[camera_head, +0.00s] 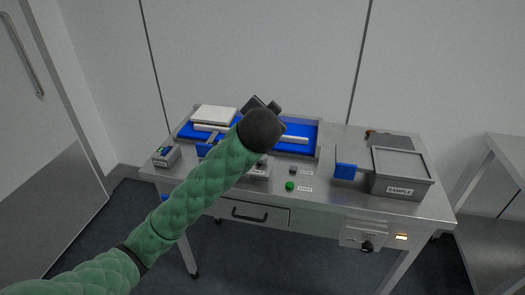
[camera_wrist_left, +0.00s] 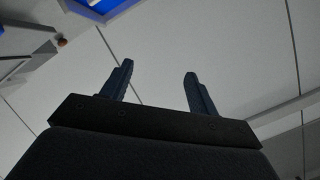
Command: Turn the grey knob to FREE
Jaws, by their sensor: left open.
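A dark knob (camera_head: 367,246) sits on a light panel (camera_head: 360,236) at the front right edge of the steel table; its lettering is too small to read, so its setting cannot be told. A small dark grey control (camera_head: 292,169) with a label is on the tabletop, behind a green button (camera_head: 290,185). I cannot tell which is the grey knob. My left arm, in a green quilted sleeve, reaches over the table. Its gripper is mostly hidden behind the wrist in the head view. In the left wrist view the left gripper (camera_wrist_left: 158,69) is open and empty, away from both controls.
The steel table (camera_head: 335,208) holds a blue tray (camera_head: 318,140), a white-topped block (camera_head: 214,114), a grey SAMPLE bin (camera_head: 400,186), a blue piece (camera_head: 345,171) and a small display box (camera_head: 166,156). A drawer handle (camera_head: 249,215) is at the front.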

